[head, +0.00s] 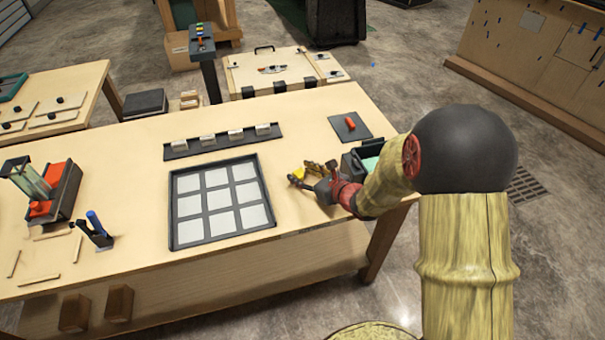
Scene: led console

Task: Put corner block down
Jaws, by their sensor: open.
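A small yellow piece (298,173), which may be the corner block, shows at my gripper's fingers on the wooden table, right of the grid panel. My gripper (303,175) reaches in from the right, low over the table top. Its fingers are spread, one on each side of the yellow piece. I cannot tell whether they touch it. The fingers hide part of the piece, and its exact shape is too small to make out. The dark-framed grid panel (174,218) with pale square cells lies flat left of my gripper.
A dark rack (177,149) with several pale blocks lies behind the grid. A dark pad (341,125) with a red piece and a dark green-lined bin (350,160) are behind my gripper. A red-and-black device (66,190) and blue-handled holder (98,230) stand left.

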